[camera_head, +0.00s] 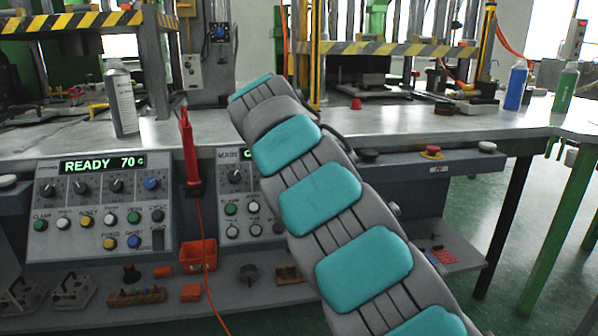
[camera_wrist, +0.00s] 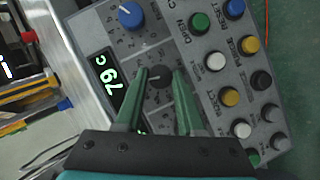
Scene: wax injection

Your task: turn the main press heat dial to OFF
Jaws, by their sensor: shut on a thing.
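The fingers are shut on this dial. The scale around it is too small to read.
A blue dial (camera_wrist: 131,15) sits close by, and several coloured buttons (camera_wrist: 230,97) lie right of the fingers. In the head view another panel (camera_head: 100,208) reads READY.

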